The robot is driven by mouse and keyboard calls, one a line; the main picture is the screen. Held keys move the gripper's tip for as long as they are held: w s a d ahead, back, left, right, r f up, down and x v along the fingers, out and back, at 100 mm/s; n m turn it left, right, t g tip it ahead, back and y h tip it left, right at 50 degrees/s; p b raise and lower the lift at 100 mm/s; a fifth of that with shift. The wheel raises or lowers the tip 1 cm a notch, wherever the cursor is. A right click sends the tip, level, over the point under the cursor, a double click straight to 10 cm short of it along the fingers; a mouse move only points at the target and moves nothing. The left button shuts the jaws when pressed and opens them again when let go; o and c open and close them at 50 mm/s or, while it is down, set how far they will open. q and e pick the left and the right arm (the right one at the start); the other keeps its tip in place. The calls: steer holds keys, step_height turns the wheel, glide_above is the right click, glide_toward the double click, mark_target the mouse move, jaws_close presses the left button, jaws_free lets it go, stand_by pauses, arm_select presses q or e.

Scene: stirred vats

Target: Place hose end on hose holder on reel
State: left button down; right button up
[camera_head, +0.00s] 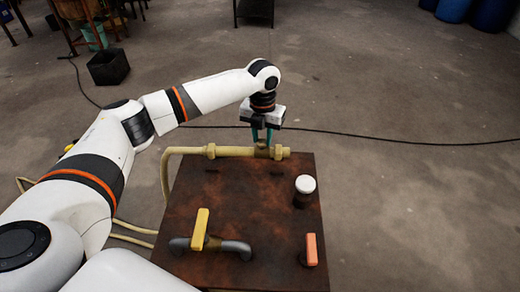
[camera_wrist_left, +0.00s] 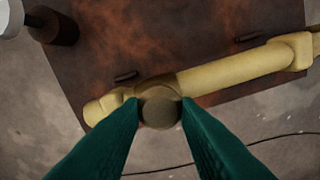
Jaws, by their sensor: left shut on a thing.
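The hose end (camera_head: 235,152) is a pale yellow tube with thicker fittings, lying level along the far edge of a rusty brown panel (camera_head: 240,205). The hose bends down at its left. My left gripper (camera_head: 262,144) is shut on a round brownish knob on the hose end. In the left wrist view the green fingers (camera_wrist_left: 160,115) grip this knob (camera_wrist_left: 160,107), and the tube (camera_wrist_left: 230,72) runs off to the upper right. Two short dark pegs (camera_wrist_left: 125,76) stick out of the panel beside the tube, apart from it in the picture. I cannot tell whether they are the holder.
The panel also carries a white-capped dark post (camera_head: 304,186), a yellow handle (camera_head: 200,229) over a grey bent pipe (camera_head: 235,247), and an orange handle (camera_head: 311,248). A black cable (camera_head: 400,140) crosses the floor behind. A black bin (camera_head: 108,66) stands far left.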

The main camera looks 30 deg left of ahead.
mark_target(262, 148)
arm_select(q)
step_height(262, 148, down, 5)
steer(key=shift+r, duration=0.1)
steer(key=c, duration=1.1)
jaws_free()
steer(key=shift+r, duration=0.35)
step_height(262, 148, up, 11)
steer(key=shift+r+b, duration=0.15)
steer(key=shift+b, duration=0.3)
